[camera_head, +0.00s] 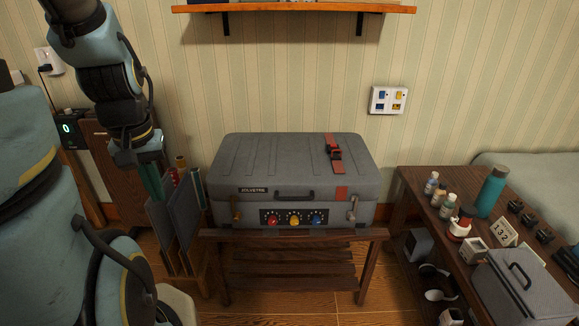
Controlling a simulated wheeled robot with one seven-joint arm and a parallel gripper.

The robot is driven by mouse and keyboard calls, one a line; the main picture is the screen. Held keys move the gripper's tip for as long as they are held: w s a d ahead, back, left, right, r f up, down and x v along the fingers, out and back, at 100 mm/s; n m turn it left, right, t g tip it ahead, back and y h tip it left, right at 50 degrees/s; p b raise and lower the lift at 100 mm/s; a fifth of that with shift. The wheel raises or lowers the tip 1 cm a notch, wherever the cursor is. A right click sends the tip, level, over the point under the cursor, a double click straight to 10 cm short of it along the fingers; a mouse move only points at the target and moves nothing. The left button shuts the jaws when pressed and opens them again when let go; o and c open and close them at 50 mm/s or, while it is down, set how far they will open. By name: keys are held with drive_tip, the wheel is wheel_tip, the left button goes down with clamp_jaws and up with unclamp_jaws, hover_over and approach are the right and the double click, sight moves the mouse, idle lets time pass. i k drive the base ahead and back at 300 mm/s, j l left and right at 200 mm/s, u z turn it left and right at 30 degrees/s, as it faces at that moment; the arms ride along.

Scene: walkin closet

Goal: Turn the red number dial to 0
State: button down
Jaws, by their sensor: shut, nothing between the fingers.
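A grey suitcase (292,175) lies on a wooden slatted stand. Its front has a dark panel with a red number dial (272,219) on the left, a yellow dial (294,219) in the middle and a blue dial (316,219) on the right. The numbers on the dials are too small to read. My gripper (153,188) points down at the left of the suitcase, apart from it and from the red dial. It looks shut and empty, though its fingertips are hard to make out against the things behind.
Grey upright panels (174,232) in a wooden rack stand below my gripper, left of the suitcase stand (290,236). A table (412,190) with bottles, a number card (504,233) and a grey case (520,295) is at the right. A shelf (295,9) hangs above.

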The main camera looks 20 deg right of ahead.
sight(273, 220)
drive_tip(key=k+l+u, duration=0.45)
drive_tip(key=k+u, duration=0.3)
drive_tip(key=i, duration=0.05)
